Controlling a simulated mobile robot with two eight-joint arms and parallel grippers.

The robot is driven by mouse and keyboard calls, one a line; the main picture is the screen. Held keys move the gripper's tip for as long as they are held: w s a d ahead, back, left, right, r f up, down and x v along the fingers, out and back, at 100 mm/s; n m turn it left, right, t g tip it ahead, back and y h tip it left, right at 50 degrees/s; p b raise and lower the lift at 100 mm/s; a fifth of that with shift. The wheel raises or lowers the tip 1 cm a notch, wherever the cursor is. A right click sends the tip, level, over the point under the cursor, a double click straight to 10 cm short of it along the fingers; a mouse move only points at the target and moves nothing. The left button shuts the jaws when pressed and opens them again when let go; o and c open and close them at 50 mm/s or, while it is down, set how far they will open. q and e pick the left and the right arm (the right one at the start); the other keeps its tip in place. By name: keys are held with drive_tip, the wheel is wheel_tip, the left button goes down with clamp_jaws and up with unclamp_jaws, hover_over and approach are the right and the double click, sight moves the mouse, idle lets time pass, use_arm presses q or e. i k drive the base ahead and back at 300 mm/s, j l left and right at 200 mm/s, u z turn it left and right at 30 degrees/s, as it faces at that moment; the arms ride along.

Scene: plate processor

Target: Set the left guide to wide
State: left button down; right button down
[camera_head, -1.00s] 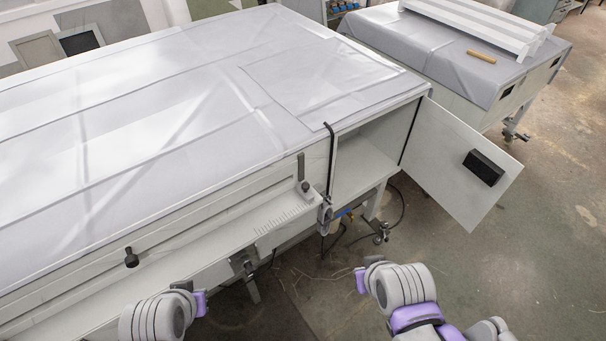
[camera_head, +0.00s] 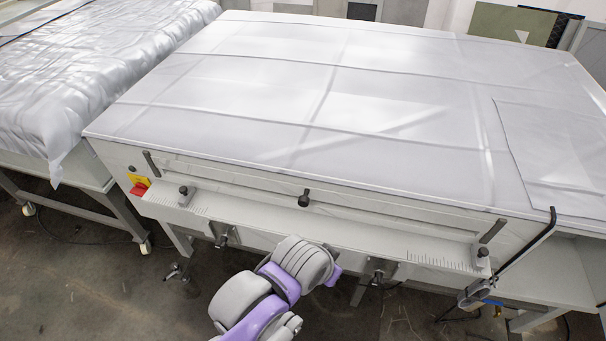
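The left guide's dark knob (camera_head: 184,192) stands on the pale front shelf (camera_head: 330,236) near its left end, by a row of scale marks. A dark slanted bar (camera_head: 151,164) sits behind and left of it. A matching knob (camera_head: 482,254) and slanted bar (camera_head: 491,231) are at the right end, with another scale beside them. I cannot read the scales. My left arm, grey and purple, reaches up from the bottom centre, in front of the shelf and apart from the left knob. Its fingers do not show. My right gripper is out of view.
A black knob (camera_head: 304,198) sits mid-front above the shelf. Two dark clamps (camera_head: 222,236) (camera_head: 376,271) hang below it. A red and yellow switch (camera_head: 139,184) is at the left corner. A covered table (camera_head: 95,75) stands left. The front floor is open.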

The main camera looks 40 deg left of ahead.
sight(187, 192)
drive_tip(key=u, duration=2.5)
